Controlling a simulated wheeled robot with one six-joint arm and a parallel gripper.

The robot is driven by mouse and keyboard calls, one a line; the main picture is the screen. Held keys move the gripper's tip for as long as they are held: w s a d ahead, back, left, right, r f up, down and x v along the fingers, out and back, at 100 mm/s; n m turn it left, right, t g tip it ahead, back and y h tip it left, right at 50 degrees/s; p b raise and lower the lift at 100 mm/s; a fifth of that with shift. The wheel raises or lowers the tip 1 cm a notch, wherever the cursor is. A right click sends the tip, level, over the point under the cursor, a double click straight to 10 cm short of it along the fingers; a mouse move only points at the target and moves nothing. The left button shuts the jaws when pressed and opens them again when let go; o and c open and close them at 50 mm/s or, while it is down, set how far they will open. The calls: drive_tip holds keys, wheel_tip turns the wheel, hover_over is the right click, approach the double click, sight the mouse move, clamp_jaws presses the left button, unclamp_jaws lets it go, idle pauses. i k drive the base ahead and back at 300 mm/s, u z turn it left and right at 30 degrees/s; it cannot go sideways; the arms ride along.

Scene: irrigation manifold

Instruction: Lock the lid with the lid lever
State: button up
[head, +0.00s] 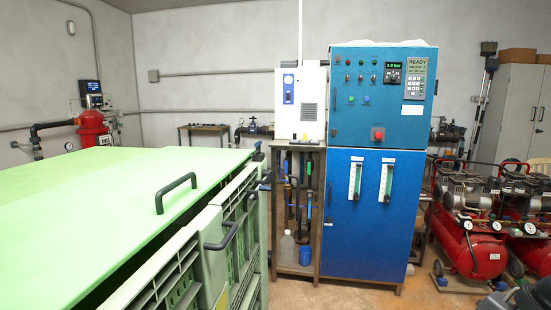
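A large light green container fills the lower left, its flat green top (90,190) spreading toward the back wall. A black bar handle (176,192) stands on this top near its right edge. A second black handle (223,236) is on the slatted green side (190,268). A dark gap shows between the top's edge and the side. A red vessel (92,130) with dark pipes stands at the far left. I cannot tell for sure which part is the lid lever or whether any lid is locked.
A blue cabinet (370,225) with gauges and a red button (378,134) stands in the middle. Left of it, a narrow stand (309,215) holds a white unit (300,100). Red compressors (472,250) are at the right. Some floor (335,295) is bare before the cabinet.

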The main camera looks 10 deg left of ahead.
sight(257, 146)
drive_tip(key=i, duration=3.3)
drive_tip(key=u, duration=1.4)
